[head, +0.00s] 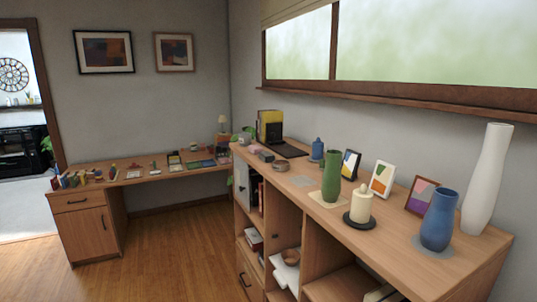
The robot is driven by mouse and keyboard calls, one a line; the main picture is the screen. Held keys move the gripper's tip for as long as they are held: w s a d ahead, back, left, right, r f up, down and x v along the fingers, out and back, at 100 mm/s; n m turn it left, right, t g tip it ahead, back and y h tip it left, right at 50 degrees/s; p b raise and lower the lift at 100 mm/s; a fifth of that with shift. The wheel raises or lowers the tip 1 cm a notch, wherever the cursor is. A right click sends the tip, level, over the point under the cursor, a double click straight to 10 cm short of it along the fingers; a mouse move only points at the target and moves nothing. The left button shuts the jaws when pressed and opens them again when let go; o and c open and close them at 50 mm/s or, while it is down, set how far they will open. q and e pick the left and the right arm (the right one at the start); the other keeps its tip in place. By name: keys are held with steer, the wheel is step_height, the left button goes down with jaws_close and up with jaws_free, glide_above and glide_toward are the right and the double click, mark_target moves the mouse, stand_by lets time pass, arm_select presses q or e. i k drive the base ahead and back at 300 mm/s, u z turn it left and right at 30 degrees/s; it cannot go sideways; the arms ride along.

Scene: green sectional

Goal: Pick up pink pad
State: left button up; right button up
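A small pinkish flat thing (255,149) lies on the far part of the long wooden counter, left of the dark laptop. It may be the pink pad, but it is too small to be sure. Neither of my grippers is in view.
The long counter (400,262) holds a green vase (331,176), a candle (361,204), a blue vase (439,219), a white vase (487,180), picture frames and a laptop (286,148). A desk (83,200) with several small items stands behind. The wood floor (170,245) is clear.

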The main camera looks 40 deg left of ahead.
mark_target(254, 149)
steer(key=u, duration=1.35)
steer(key=k, duration=0.5)
steer(key=u, duration=0.85)
steer(key=i, duration=1.5)
steer(key=z, duration=0.3)
steer(key=i, duration=0.8)
steer(key=z, duration=0.75)
